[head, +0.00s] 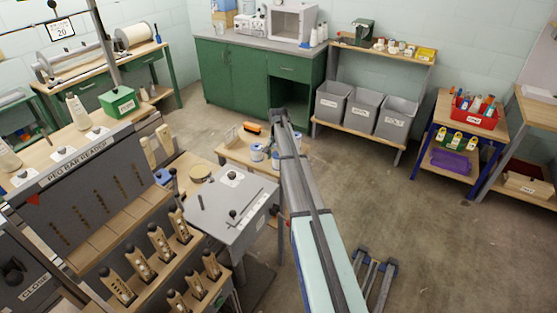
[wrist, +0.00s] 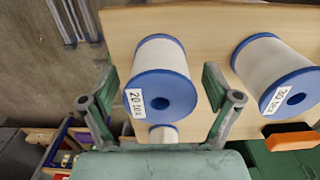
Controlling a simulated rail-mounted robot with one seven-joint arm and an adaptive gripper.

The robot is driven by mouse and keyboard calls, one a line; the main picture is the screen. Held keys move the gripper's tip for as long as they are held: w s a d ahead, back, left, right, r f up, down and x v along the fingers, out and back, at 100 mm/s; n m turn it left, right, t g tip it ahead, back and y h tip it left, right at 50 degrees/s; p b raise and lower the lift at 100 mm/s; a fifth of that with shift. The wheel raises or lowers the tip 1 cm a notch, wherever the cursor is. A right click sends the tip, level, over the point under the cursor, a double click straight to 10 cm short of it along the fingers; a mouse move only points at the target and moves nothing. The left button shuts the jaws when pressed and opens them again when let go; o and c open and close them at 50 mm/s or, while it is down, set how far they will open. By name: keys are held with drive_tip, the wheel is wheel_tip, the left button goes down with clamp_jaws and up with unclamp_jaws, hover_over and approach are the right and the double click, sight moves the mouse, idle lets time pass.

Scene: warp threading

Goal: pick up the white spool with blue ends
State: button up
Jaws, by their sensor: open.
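A white spool with blue ends (wrist: 160,80), labelled "20 tex", stands on a wooden table (wrist: 200,20) in the wrist view. A second such spool (wrist: 275,72), labelled "30 tex", is to its right.
An orange and black block (wrist: 290,137) lies on the table near the "30 tex" spool. In the head view, a grey-topped stand (head: 235,200) is close in front of the spool table.

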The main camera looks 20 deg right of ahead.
drive_tip(key=c, duration=1.3)
drive_tip(key=shift+r, duration=0.1)
